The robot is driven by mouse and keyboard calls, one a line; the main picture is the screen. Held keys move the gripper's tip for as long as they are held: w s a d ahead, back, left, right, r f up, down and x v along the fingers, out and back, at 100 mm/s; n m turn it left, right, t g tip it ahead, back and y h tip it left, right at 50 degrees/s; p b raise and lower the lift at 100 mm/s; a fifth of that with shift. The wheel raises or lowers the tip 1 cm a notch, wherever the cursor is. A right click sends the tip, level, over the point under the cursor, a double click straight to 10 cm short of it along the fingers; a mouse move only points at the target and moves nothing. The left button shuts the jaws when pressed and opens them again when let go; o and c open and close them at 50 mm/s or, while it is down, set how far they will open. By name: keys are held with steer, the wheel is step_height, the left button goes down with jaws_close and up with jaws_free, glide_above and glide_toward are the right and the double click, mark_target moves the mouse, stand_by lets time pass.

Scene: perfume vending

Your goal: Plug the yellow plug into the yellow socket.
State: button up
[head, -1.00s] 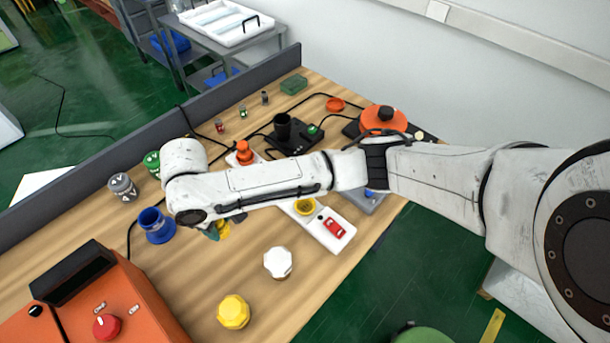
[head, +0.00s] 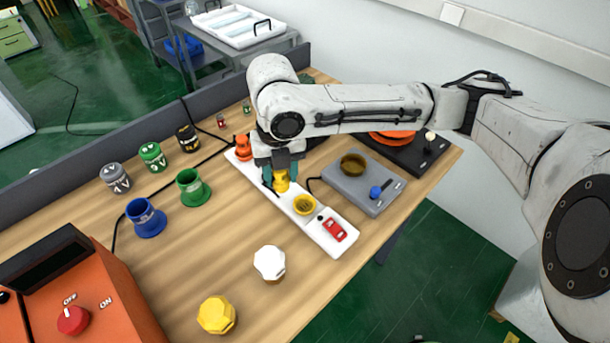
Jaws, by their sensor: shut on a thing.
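The yellow plug (head: 281,182) is in my gripper (head: 281,176), which points down with its teal fingers shut on it. The yellow socket (head: 304,204) is a round recess in the white power strip (head: 322,226), just right of and nearer than the plug. The plug appears apart from the socket, over or beside the strip; its exact height is hard to tell. My arm hides part of the strip behind the gripper.
An orange plug (head: 243,145) stands at the strip's far end, and a red switch (head: 334,229) at its near end. A grey scale-like device (head: 362,180) is to the right. Green (head: 193,188) and blue (head: 146,219) holders stand left. White (head: 270,262) and yellow (head: 217,314) knobs stand in front.

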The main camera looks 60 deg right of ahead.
steer(key=s+d+n+b, duration=0.1)
steer(key=s+d+n, duration=0.2)
steer(key=s+n, duration=0.3)
steer(key=shift+n, duration=0.4)
steer(key=shift+w+a+f+b, duration=0.1)
steer(key=shift+w+f+b, duration=0.15)
steer(key=shift+f+b, duration=0.7)
steer(key=shift+w+a+f+b, duration=0.1)
steer(key=shift+w+f+b, duration=0.2)
steer(key=shift+f+b, duration=0.65)
steer(key=shift+w+a+f+b, duration=0.1)
steer(key=shift+w+f+b, duration=0.15)
steer(key=shift+f+b, duration=0.65)
steer(key=shift+f+b, duration=0.55)
steer(key=shift+f, duration=0.25)
stand_by(0.6)
steer(key=o, duration=1.7)
steer(key=shift+r, duration=0.1)
step_height(320, 180, up, 7)
steer(key=p, duration=0.5)
steer(key=shift+p, duration=0.35)
steer(key=shift+c, duration=0.2)
